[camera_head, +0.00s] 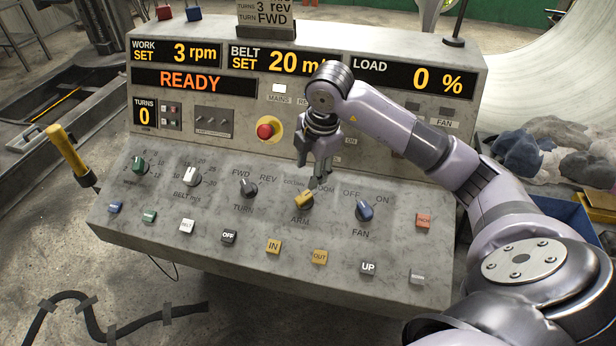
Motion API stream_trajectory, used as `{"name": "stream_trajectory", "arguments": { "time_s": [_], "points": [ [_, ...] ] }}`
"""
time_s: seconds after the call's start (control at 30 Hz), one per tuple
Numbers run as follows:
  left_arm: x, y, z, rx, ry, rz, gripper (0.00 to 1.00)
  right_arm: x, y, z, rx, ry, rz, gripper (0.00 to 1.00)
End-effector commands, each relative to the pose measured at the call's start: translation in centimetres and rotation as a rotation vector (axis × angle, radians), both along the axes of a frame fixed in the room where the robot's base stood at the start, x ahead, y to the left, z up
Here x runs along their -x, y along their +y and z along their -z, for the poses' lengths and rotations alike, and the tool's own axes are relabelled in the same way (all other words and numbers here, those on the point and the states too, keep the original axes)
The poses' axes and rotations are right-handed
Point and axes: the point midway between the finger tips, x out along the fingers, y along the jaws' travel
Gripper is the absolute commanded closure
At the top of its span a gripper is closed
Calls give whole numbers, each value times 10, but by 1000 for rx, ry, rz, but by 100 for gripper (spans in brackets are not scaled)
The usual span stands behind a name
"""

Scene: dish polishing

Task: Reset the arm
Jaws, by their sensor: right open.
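My right gripper (312,176) points down at the console, open, with its fingertips just above the yellow ARM knob (303,200). I cannot tell whether a fingertip touches the knob. The knob's yellow handle is turned at a slant, and the labels above it are partly hidden by the fingers. The console (210,240) display reads READY, with work set at 3 rpm, turns 0 and load 0 %. My left gripper is out of view.
Left of the ARM knob is the TURN knob (248,187); right of it is the blue FAN knob (364,210). A red emergency button (266,130) sits above left. The yellow IN button (273,246) and OUT button (319,257) lie below. A yellow-handled lever (68,152) stands left of the console.

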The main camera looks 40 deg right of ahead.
Motion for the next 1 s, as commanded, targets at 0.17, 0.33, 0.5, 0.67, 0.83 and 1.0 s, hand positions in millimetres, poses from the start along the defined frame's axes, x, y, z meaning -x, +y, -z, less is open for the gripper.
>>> {"name": "stream_trajectory", "arguments": {
  "time_s": [0.17,0.33,0.5,0.67,0.83,1.0],
  "points": [
    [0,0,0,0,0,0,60,1,0,-4,1,-1,0,59],
    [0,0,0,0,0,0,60,1,0,-4,1,-1,0,59],
    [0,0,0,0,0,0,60,1,0,-4,1,-1,0,59],
    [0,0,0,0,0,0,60,1,7,-1,-20,-5,-25,59],
    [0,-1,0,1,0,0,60,1,79,11,-232,-70,-234,59],
    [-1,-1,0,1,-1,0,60,19,202,-12,-677,-279,-513,59]
  ]
}}
